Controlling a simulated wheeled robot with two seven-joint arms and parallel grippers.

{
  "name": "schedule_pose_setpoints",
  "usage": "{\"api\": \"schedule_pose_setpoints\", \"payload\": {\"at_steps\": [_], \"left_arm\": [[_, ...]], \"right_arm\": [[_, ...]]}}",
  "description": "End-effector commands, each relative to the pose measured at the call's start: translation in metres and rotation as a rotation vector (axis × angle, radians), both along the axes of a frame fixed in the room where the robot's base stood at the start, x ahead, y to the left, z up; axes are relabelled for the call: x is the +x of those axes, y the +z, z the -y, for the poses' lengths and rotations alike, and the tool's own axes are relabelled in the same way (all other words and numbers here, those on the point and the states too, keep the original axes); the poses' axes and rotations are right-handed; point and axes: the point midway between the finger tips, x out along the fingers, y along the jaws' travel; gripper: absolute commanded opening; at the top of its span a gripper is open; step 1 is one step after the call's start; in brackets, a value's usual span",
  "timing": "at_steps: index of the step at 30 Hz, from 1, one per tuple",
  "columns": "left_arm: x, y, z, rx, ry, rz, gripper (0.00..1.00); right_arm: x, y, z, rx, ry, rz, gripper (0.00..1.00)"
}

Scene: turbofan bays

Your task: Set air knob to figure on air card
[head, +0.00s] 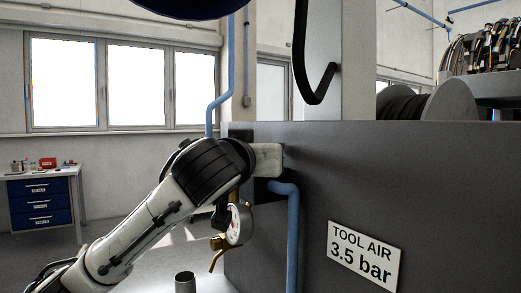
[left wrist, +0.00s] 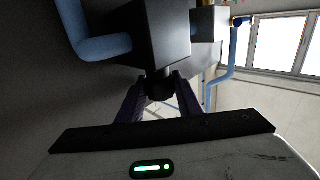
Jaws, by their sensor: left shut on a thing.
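The air card (head: 364,256) on the dark grey panel reads "TOOL AIR 3.5 bar". A round white-faced gauge (head: 235,224) hangs below my left arm, seen edge-on; its reading cannot be made out. In the left wrist view, the black air knob (left wrist: 159,84) sticks out from a dark box-shaped regulator (left wrist: 152,35). My left gripper (left wrist: 160,90) is shut on the knob, one dark finger on each side. In the head view my left arm hides the knob and the fingers. My right gripper is not in view.
A blue pipe (head: 292,235) runs down the panel (head: 400,170) beside the regulator. A brass fitting (head: 217,252) hangs by the gauge. A blue drawer bench (head: 40,203) is far left. A hose reel (head: 425,103) shows above the panel.

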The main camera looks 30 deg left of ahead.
Motion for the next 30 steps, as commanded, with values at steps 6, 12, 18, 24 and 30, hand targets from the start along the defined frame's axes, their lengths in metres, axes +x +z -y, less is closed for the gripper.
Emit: {"api": "schedule_pose_setpoints", "payload": {"at_steps": [6, 12, 18, 24, 30], "left_arm": [[0.0005, -0.0011, 0.0002, 0.000, 0.048, -0.003, 0.10], [0.0004, -0.0014, -0.0003, 0.002, 0.058, -0.004, 0.10], [0.0006, -0.0016, -0.0004, 0.003, 0.058, -0.005, 0.10], [0.0007, -0.0014, -0.0001, 0.003, 0.056, -0.004, 0.51], [0.0006, -0.0008, 0.0009, 0.003, 0.053, -0.002, 0.51]], "right_arm": [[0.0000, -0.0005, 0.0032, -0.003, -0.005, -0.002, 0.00], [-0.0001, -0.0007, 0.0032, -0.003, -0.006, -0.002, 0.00], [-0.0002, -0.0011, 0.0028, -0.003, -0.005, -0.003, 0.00], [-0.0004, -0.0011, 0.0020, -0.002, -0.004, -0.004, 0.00], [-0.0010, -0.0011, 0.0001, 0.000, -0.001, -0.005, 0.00]]}}
